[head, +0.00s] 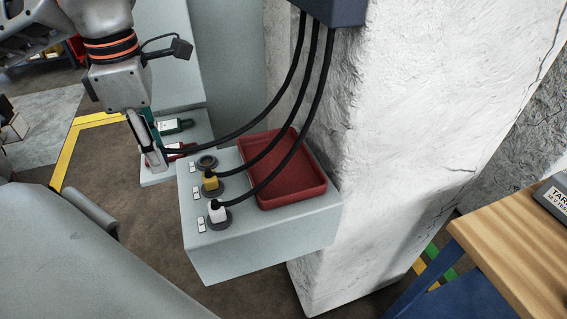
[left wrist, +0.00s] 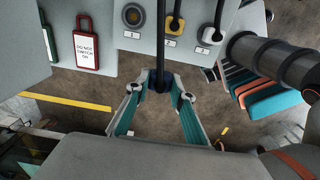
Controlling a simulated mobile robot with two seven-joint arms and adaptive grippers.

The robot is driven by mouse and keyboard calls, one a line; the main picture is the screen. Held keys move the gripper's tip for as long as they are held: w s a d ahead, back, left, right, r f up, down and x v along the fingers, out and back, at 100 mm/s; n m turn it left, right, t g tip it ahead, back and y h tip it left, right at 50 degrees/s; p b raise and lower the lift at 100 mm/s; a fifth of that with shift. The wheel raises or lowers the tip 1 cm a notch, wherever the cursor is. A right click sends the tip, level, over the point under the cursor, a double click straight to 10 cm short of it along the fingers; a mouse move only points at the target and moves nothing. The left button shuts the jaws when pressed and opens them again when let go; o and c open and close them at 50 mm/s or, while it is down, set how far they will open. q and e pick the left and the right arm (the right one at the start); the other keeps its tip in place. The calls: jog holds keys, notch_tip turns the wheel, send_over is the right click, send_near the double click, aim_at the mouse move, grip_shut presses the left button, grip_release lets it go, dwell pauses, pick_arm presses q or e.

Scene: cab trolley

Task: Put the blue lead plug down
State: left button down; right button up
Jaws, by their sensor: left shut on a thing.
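My left gripper (head: 157,163) is shut at the end of the leftmost black lead, left of the grey socket box (head: 262,252). In the left wrist view its fingertips (left wrist: 160,84) close on the dark blue plug (left wrist: 160,75), just off the box's edge. In the head view the fingers mostly hide this plug. The socket marked 1 (head: 207,162) is empty. A yellow plug (head: 210,181) sits in socket 2 and a white plug (head: 216,211) in socket 3. A red tray (head: 318,190) lies empty on the box, right of the sockets. My right gripper is not in view.
Black leads hang from a dark box (head: 335,10) on the white pillar (head: 400,130) and arch over the tray. A green tag (head: 175,126) and a red tag (left wrist: 88,40) lie on a grey surface beside the socket box. A wooden table (head: 515,235) stands at right.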

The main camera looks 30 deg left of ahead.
pick_arm(q)
jog(key=w+d, duration=0.4)
jog(key=w+d+f, duration=0.1)
jog(key=w+d, duration=0.3)
jog(key=w, duration=0.1)
jog(key=w+d+f, duration=0.1)
jog(key=w+d, duration=0.3)
jog(key=w, duration=0.1)
jog(key=shift+w+d, duration=0.1)
jog(key=shift+w, duration=0.1)
notch_tip(320, 180, down, 4)
jog(key=shift+w+d+f, duration=0.1)
jog(key=shift+f, duration=0.45)
jog(key=shift+f, duration=0.15)
jog(key=c, duration=1.8)
grip_release()
jog(key=shift+o, duration=0.2)
